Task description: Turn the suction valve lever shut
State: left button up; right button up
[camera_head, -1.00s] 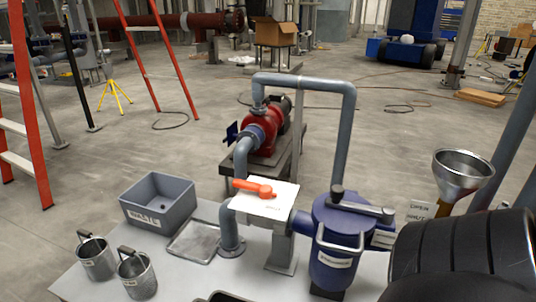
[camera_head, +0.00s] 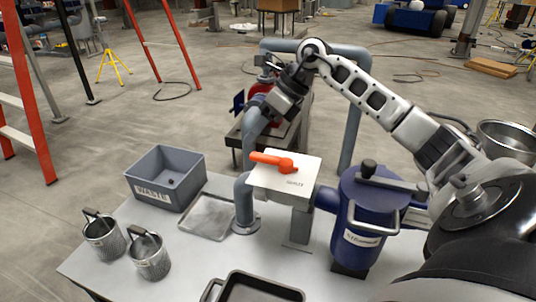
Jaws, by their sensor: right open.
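The orange suction valve lever (camera_head: 272,161) lies on a white plate (camera_head: 285,181) on top of a grey stand. Its handle points left from a round hub. Small lettering shows on the plate, too small to read. My right arm comes in from the right and arches over the blue strainer. My right gripper (camera_head: 276,108) hangs above and behind the lever, in front of the red pump, apart from the lever. It is open, with nothing seen between its fingers. My left gripper is not in view.
The blue strainer (camera_head: 364,215) stands right of the lever. A grey pipe (camera_head: 243,190) rises close on the left. The WASTE bin (camera_head: 165,178), a shallow tray (camera_head: 207,217), two mesh baskets (camera_head: 150,255) and a black tray (camera_head: 258,290) are on the pale table.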

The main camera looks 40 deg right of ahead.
jog(key=s+d+r+h, duration=0.2)
jog(key=d+r+h, duration=0.15)
jog(key=d, duration=0.45)
jog(key=p, duration=0.1)
send_near(266, 155)
jog(key=shift+m+g, duration=0.3)
jog(key=x, duration=0.8)
jog(key=shift+w+a+f, duration=0.1)
jog(key=shift+w+f, duration=0.05)
jog(key=shift+w, duration=0.15)
grip_shut()
